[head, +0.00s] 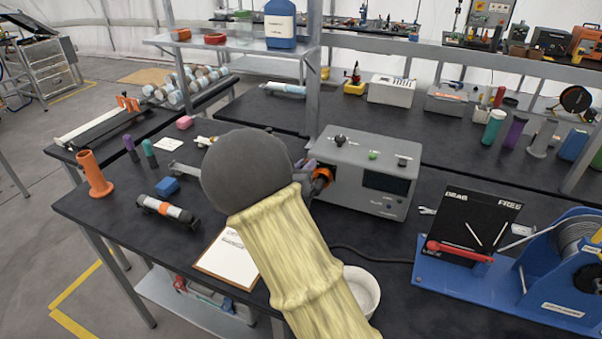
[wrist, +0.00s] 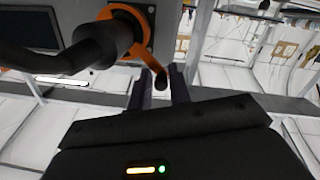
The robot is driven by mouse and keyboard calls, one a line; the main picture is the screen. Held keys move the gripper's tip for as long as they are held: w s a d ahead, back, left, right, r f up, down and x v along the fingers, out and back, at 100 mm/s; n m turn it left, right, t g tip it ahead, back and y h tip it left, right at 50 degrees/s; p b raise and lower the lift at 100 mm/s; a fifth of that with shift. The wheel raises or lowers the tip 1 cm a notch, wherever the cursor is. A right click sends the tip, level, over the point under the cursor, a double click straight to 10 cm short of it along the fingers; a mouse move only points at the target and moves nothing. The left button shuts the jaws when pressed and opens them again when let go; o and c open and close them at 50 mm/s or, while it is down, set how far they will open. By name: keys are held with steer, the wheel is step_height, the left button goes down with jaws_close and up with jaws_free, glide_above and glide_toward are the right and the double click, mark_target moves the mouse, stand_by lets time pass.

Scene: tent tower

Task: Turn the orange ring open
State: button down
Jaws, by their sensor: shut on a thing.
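The orange ring (head: 323,171) sits on the left face of a grey instrument box (head: 368,150), partly hidden by my arm in the head view. In the wrist view the orange ring (wrist: 128,14) goes around a black plug (wrist: 100,42) with a thick dark cable. An orange arm of the ring reaches down to a dark knob between my fingers. My gripper (wrist: 161,77) is shut on this arm of the ring, with one finger on each side. In the head view my own forearm and wrist hide most of the gripper.
A clipboard (head: 232,262) and a white bowl (head: 362,290) lie near my arm. A blue winch stand (head: 470,280) is at the right. A dark cable runs across the bench.

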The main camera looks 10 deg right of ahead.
steer(key=s+d+m+b, duration=0.1)
steer(key=m+b, duration=0.1)
steer(key=m, duration=0.1)
steer(key=d+r+m+b, duration=0.1)
steer(key=m+b, duration=0.1)
steer(key=b, duration=0.1)
steer(key=s+d+m+y+b, duration=0.1)
steer(key=m+b, duration=0.1)
steer(key=m, duration=0.1)
steer(key=shift+s+d+r+m+t+b, duration=0.2)
steer(key=shift+s+r+m+t+b, duration=0.1)
steer(key=shift+r+b, duration=0.1)
steer(key=c, duration=1.4)
jaws_free()
steer(key=shift+c, duration=0.2)
steer(key=v, duration=1.7)
steer(key=shift+s, duration=0.2)
steer(key=shift+a+r, duration=0.1)
